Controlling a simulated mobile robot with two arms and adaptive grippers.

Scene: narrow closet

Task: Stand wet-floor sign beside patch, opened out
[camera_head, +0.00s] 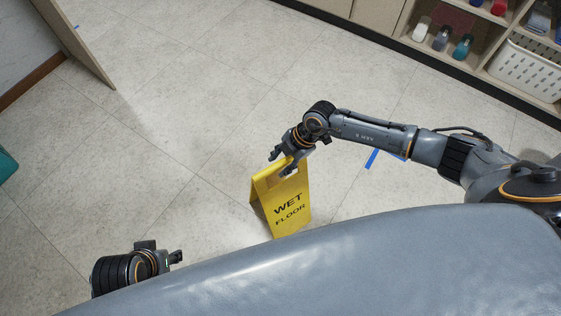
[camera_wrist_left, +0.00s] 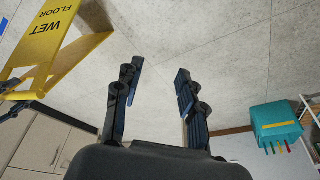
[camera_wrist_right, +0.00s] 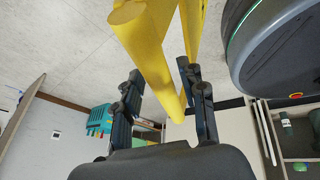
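The yellow wet-floor sign (camera_head: 291,222) stands on the tile floor in the middle of the head view, its two panels spread apart. It also shows at upper left in the left wrist view (camera_wrist_left: 40,45). My right gripper (camera_head: 282,164) is at the sign's top edge. In the right wrist view its fingers (camera_wrist_right: 162,85) are apart, with the yellow top bar (camera_wrist_right: 150,55) between them. My left gripper (camera_head: 176,258) is low on the left, away from the sign, open and empty (camera_wrist_left: 157,80). I cannot clearly make out a wet patch on the floor.
Blue tape (camera_head: 371,159) marks the floor behind my right arm. Shelves with bottles (camera_head: 441,40) and a white basket (camera_head: 526,70) stand at upper right. A panel edge (camera_head: 85,50) stands at upper left. The floor between is clear. A teal bin (camera_wrist_left: 275,122) shows in the left wrist view.

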